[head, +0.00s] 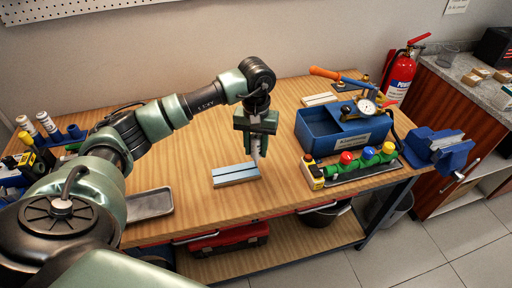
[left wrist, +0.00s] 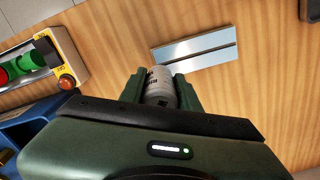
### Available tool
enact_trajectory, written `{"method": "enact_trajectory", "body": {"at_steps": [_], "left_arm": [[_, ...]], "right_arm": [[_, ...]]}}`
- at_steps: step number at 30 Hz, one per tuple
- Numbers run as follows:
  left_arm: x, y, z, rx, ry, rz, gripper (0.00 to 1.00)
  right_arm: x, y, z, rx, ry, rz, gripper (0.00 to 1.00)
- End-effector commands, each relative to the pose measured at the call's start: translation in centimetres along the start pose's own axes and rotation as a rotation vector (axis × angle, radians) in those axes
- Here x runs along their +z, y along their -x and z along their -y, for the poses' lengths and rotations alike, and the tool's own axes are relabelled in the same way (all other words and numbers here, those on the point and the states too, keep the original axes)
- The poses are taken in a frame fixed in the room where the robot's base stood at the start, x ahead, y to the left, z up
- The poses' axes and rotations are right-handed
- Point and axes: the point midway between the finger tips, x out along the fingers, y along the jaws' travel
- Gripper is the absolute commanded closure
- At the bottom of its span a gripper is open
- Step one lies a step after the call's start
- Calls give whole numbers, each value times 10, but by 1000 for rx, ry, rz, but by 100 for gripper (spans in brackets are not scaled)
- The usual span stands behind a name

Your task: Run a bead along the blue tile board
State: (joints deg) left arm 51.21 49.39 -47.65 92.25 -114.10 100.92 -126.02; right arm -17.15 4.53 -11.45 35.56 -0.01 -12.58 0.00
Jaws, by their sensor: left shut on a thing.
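The blue tile board (head: 235,174) lies flat on the workbench, a pale blue strip with a lengthwise dark groove. It also shows in the left wrist view (left wrist: 195,48), ahead of the fingers. My left gripper (head: 256,138) points down and is shut on a white tube (head: 256,150) with dark print. The tube's tip points down just above and beside the right end of the board; whether it touches is unclear. In the left wrist view the tube (left wrist: 160,88) sits between both fingers. My right gripper is not in view.
A row of coloured valves (head: 362,158) and a blue tester box (head: 340,130) with gauge stand right of the board. A grey tray (head: 150,204) lies to the left, near the front edge. More tubes (head: 47,124) stand in a blue rack far left. A blue vise (head: 440,148) is at the right.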

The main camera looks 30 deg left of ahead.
Motion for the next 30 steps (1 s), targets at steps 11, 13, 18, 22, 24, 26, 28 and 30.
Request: {"method": "enact_trajectory", "body": {"at_steps": [11, 13, 18, 22, 24, 26, 28, 30], "left_arm": [[0, 0, 0, 0, 0, -1, 91], [0, -1, 0, 0, 0, -1, 91], [0, -2, 0, 0, 0, -1, 91], [-1, -3, 0, 0, 1, -2, 91], [-1, -3, 0, 0, 1, -2, 91], [-1, -4, 0, 0, 1, -2, 91], [-1, -4, 0, 0, 1, -2, 91], [-1, -4, 0, 0, 1, -2, 91]], "right_arm": [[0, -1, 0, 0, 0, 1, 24], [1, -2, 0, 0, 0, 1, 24], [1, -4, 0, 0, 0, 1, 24], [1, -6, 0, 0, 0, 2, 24], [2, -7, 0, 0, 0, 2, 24], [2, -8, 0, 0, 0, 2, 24], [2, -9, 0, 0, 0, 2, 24], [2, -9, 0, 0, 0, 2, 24]]}}
